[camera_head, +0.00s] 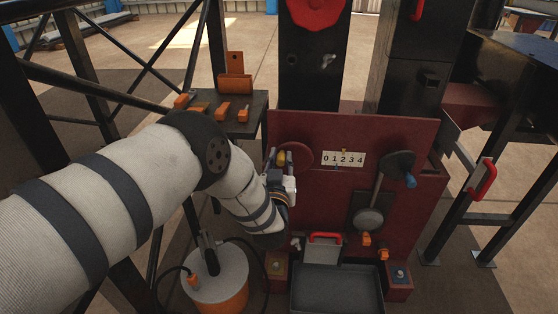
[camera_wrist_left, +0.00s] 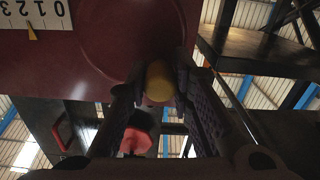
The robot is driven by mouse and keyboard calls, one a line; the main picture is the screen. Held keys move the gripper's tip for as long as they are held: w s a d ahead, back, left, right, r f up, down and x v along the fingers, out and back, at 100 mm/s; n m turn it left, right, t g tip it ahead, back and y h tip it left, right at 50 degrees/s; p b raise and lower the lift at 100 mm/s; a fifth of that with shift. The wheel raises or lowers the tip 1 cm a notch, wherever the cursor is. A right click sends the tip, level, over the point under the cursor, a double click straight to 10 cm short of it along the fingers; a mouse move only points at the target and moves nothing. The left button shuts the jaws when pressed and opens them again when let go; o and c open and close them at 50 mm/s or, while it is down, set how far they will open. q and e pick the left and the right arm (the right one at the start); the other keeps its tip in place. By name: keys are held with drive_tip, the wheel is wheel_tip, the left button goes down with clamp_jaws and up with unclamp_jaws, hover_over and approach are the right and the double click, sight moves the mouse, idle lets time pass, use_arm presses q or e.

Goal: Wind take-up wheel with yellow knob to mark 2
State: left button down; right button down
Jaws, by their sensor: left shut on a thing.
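The take-up wheel (camera_head: 297,157) is a dark red disc on the front of the red press, and it also shows in the left wrist view (camera_wrist_left: 115,50). Its yellow knob (camera_head: 281,158) is on the left side of the wheel. My left gripper (camera_head: 277,161) is shut on the knob; in the left wrist view the knob (camera_wrist_left: 159,82) sits between the two fingers. The white scale (camera_head: 343,159) reads 0 to 4. Its small yellow pointer (camera_head: 344,150) stands at about the 2; the pointer also shows in the left wrist view (camera_wrist_left: 32,33). My right gripper is not in view.
Right of the scale is a dark crank with a blue grip (camera_head: 410,181). A dark tray (camera_head: 336,290) lies below the press. A side table (camera_head: 243,125) with orange parts stands behind my left arm. An orange-and-white drum (camera_head: 217,282) stands below it.

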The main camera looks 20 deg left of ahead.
use_arm(q)
drive_tip(key=shift+d+r+m, duration=0.15)
drive_tip(key=shift+m, duration=0.45)
drive_tip(key=c, duration=1.4)
unclamp_jaws()
